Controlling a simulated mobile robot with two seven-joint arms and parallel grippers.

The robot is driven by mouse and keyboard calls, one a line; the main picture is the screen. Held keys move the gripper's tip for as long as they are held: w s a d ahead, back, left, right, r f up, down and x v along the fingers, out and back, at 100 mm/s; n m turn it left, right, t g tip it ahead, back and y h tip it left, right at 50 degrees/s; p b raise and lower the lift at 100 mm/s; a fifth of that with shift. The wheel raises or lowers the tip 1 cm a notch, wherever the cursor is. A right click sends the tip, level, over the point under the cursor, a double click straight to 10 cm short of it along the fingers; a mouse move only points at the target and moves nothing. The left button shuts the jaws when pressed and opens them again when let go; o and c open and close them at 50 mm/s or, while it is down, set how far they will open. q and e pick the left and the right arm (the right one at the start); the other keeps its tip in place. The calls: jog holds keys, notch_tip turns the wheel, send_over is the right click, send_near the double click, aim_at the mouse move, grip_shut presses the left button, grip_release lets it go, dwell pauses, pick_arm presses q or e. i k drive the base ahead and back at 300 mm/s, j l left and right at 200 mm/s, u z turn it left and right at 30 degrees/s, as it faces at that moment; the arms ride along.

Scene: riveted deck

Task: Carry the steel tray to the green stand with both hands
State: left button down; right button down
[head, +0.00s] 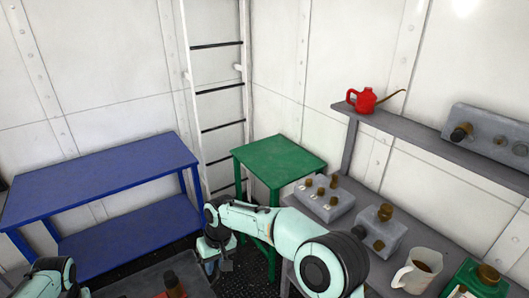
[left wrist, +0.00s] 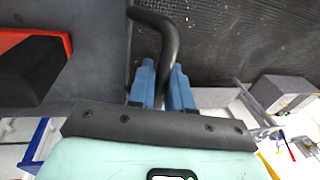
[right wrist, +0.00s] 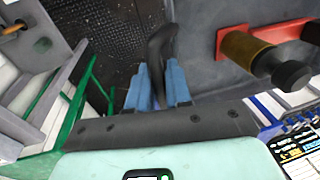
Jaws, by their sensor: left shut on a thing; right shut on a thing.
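The steel tray (head: 130,287) is dark grey and shows only in part at the bottom of the head view, a red and brown fitting on it. In the left wrist view, my left gripper (left wrist: 163,78) is shut on a black bar handle (left wrist: 150,20) at the tray's edge (left wrist: 112,70). In the right wrist view, my right gripper (right wrist: 157,78) is shut on the opposite black handle (right wrist: 162,45) of the tray (right wrist: 205,70). The green stand (head: 280,158) is in the corner beyond my right arm, its top bare. My left gripper is out of the head view.
A blue table (head: 100,178) stands at the left with an empty top. A ladder (head: 218,90) is behind. A grey bench at the right holds control boxes (head: 325,198), a white jug (head: 417,270) and a green box (head: 475,282). A red oil can (head: 365,100) is on the shelf.

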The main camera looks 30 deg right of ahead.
aim_at(279, 163)
jog(key=i+z, duration=0.25)
jog(key=i, duration=0.55)
jog(key=i+j+z, duration=0.25)
jog(key=i, duration=0.5)
jog(key=i+z, duration=0.85)
jog(key=z, duration=0.2)
jog(key=i+j+z, duration=0.2)
jog(key=z, duration=0.25)
jog(key=i+j+z, duration=0.2)
jog(key=z, duration=0.25)
jog(key=i+j+z, duration=0.25)
jog(key=j+z, duration=0.25)
jog(key=i+l, duration=0.05)
jog(key=l, duration=0.05)
